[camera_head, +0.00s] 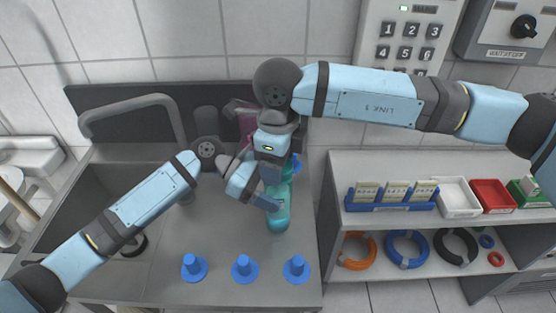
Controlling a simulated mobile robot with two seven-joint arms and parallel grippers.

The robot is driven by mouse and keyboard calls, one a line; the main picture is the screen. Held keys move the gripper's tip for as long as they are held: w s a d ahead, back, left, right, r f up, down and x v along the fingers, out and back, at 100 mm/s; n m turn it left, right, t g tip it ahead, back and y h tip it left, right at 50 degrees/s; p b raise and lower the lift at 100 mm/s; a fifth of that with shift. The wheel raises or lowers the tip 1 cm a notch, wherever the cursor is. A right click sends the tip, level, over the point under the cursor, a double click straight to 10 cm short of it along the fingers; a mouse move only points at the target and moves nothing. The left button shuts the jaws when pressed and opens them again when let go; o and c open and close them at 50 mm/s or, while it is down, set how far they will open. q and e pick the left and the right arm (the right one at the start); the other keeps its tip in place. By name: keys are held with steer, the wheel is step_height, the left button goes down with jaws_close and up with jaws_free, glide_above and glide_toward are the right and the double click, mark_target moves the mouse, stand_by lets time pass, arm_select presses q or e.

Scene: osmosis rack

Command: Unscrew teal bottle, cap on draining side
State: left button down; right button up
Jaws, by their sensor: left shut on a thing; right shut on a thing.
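The teal bottle (279,215) stands on the draining side (222,286) of the grey sink unit, near its right edge. Its upper part is largely hidden by my grippers. My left gripper (270,203) comes in from the left and is shut on the bottle's body. My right gripper (290,163) comes down from above and is shut at the bottle's top. I cannot tell whether the cap is still seated on the bottle.
Several blue pegs, one here (244,269), stand along the front of the draining side. The sink basin (95,225) and tap (130,103) are at left. A shelf (340,187) with trays and coils is at right.

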steer(key=shift+n, duration=0.3)
steer(key=o, duration=1)
steer(key=shift+r, duration=2.35)
steer(key=shift+c, duration=0.2)
step_height(320, 180, up, 3)
steer(key=m, duration=0.5)
steer(key=shift+f+m, duration=0.1)
steer(key=shift+m, duration=0.2)
step_height(320, 180, down, 8)
steer(key=shift+r, duration=0.25)
